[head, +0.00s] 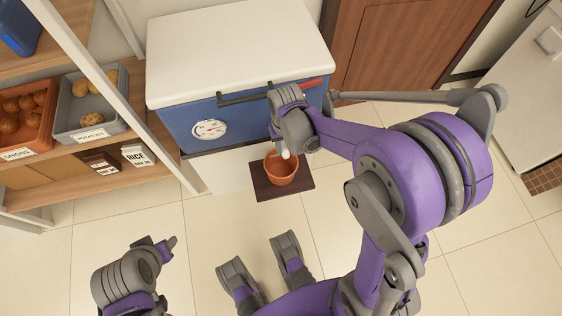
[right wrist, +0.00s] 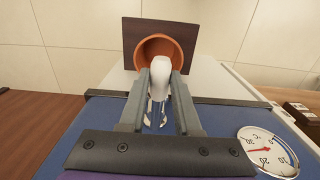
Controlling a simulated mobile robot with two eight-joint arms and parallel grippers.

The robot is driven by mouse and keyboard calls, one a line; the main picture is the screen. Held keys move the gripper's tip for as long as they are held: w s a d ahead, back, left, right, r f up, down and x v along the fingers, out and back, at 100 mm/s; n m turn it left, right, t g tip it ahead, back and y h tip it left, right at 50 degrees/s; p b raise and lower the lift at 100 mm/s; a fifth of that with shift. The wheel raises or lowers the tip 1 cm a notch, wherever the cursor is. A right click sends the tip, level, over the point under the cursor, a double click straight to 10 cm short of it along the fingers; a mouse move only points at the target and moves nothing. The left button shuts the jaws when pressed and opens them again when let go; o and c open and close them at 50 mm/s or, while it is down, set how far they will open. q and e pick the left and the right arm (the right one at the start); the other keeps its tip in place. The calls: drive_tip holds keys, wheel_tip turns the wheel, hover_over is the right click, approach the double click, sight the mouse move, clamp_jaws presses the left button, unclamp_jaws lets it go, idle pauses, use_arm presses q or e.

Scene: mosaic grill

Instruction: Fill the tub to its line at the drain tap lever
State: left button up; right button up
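The tub (head: 281,174) is an orange-brown round pot, upright on a dark mat on the floor in front of the blue chest. In the right wrist view its round opening (right wrist: 148,48) is at the top, in front of the dark mat. A white tap part (right wrist: 160,76), seemingly the lever, stands between the fingers of my right gripper (right wrist: 161,80) and fills their gap. In the head view my right gripper (head: 281,140) is at the chest front, just above the tub. The tub's line and the level inside cannot be seen. My left gripper (head: 168,243) is low at the left, away from everything.
The blue chest (head: 175,122) has a white lid, a dark handle bar and a round dial (head: 209,130). A shelf (head: 70,165) with crates of onions and potatoes stands at the left. Open tiled floor lies in front. A brown door (head: 400,45) is behind.

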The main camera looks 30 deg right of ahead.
clamp_jaws()
drive_tip(key=shift+r, duration=0.1)
drive_tip(key=shift+r+p, duration=0.6)
drive_tip(key=shift+r, duration=0.2)
idle(6.7)
